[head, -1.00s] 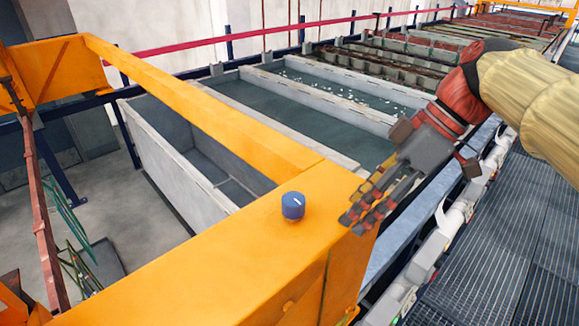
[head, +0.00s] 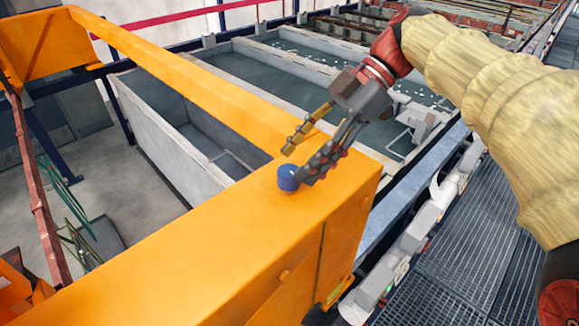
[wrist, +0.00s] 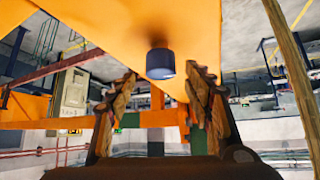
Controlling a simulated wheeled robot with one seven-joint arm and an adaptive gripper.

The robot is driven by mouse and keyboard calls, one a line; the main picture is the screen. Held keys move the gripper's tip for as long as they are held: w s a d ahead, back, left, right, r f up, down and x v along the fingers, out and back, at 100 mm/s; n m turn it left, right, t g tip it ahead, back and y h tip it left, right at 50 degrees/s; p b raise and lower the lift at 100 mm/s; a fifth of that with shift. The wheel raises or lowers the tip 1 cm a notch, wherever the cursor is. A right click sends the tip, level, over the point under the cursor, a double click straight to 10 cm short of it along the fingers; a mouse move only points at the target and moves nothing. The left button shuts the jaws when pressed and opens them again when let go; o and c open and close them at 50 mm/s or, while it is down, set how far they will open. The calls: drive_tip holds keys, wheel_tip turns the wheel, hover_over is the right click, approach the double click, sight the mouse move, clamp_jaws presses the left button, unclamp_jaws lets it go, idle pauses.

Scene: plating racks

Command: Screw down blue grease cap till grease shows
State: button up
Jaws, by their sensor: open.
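The blue grease cap (head: 287,179) stands upright on top of the orange beam (head: 230,235), near its corner. In the wrist view the cap (wrist: 160,64) shows between and beyond the two fingers, against the orange beam (wrist: 120,30). My gripper (head: 296,168) is open, its fingers pointing down and left at the cap. One finger overlaps the cap's right edge in the head view; I cannot tell whether it touches. The other finger is above the cap. No grease is visible around the cap.
Grey tanks (head: 190,130) with dark liquid lie behind the beam. A narrower orange rail (head: 180,80) runs back to the upper left. A grated walkway (head: 470,270) and a blue ledge (head: 405,210) are at right. The beam top left of the cap is clear.

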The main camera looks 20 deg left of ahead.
sight(291, 169)
drive_tip(key=shift+x, duration=1.2)
drive_tip(key=shift+s+a+f, duration=0.3)
drive_tip(key=shift+f, duration=0.1)
drive_tip(key=shift+c, duration=0.4)
drive_tip(key=c, duration=1.1)
